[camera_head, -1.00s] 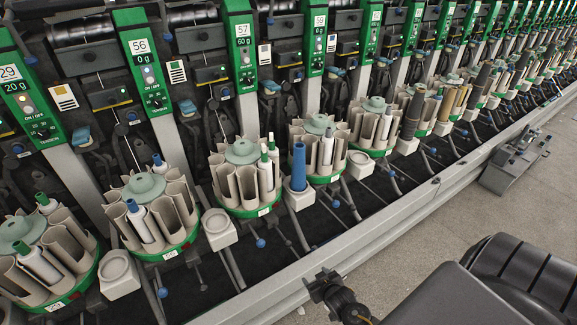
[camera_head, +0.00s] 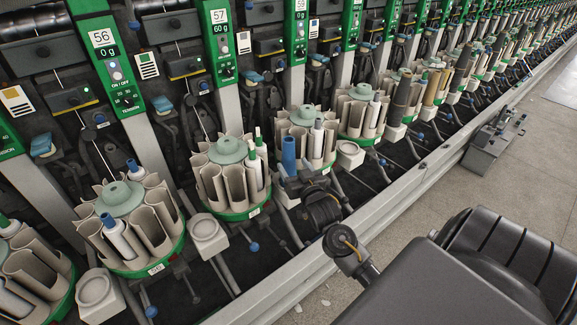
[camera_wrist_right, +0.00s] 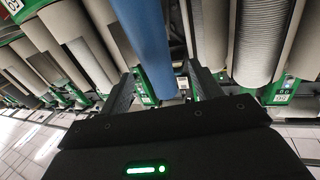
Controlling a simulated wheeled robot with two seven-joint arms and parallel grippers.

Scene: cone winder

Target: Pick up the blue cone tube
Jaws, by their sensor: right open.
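The blue cone tube (camera_head: 289,155) stands upright at the front of the row of winding units, beside a round bobbin magazine. Its lower part is hidden behind my right gripper (camera_head: 300,186), which is at the tube's front. In the right wrist view the blue tube (camera_wrist_right: 146,42) lies between the two dark fingers of my right gripper (camera_wrist_right: 163,84), with gaps beside it. The right gripper is open and not closed on the tube. My left gripper is not in view.
Round magazines (camera_head: 234,212) with beige pockets and green rims line the machine front. Pale square holders (camera_head: 208,231) stand between them. A grey rail (camera_head: 272,299) runs along the machine's front edge.

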